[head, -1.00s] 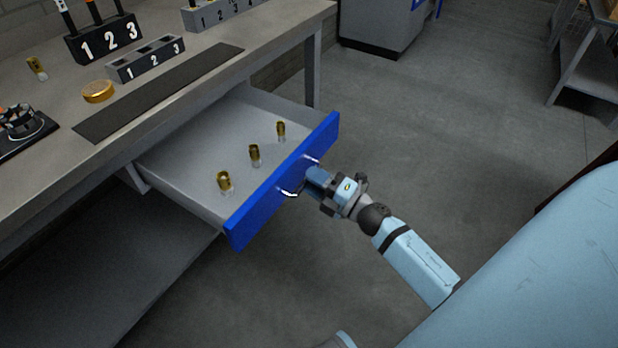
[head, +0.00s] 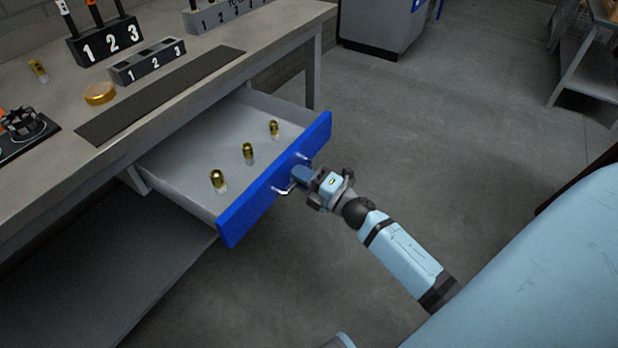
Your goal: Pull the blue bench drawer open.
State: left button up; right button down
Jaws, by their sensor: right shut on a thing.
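The blue bench drawer (head: 268,186) stands well out from under the grey workbench, its inside showing. Its blue front carries a pale metal bar handle (head: 284,190). My right gripper (head: 298,178) is at the handle, shut on it; its fingers hide the middle of the bar. Three brass-coloured capped pieces (head: 248,152) stand in a row inside the drawer. My left gripper is not in view.
The workbench top (head: 225,45) holds a black numbered holder (head: 104,42), a grey numbered block (head: 148,62), a dark mat (head: 160,92) and a gold disc (head: 99,93). A lower shelf (head: 120,270) lies under the bench. The floor (head: 450,130) right of the drawer is clear.

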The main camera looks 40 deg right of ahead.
aim_at(289, 170)
jog(key=x, duration=0.3)
jog(key=shift+w+f, duration=0.15)
jog(key=shift+f, duration=0.1)
jog(key=shift+w+a, duration=0.15)
jog(key=shift+w, duration=0.05)
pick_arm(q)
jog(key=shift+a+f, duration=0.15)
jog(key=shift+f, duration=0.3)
pick_arm(e)
jog(key=c, duration=1.2)
grip_release()
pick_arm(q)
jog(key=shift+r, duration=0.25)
pick_arm(e)
jog(key=shift+s, duration=0.1)
pick_arm(q)
jog(key=shift+p, duration=0.4)
pick_arm(e)
jog(key=v, duration=1.3)
jog(key=shift+s, duration=0.35)
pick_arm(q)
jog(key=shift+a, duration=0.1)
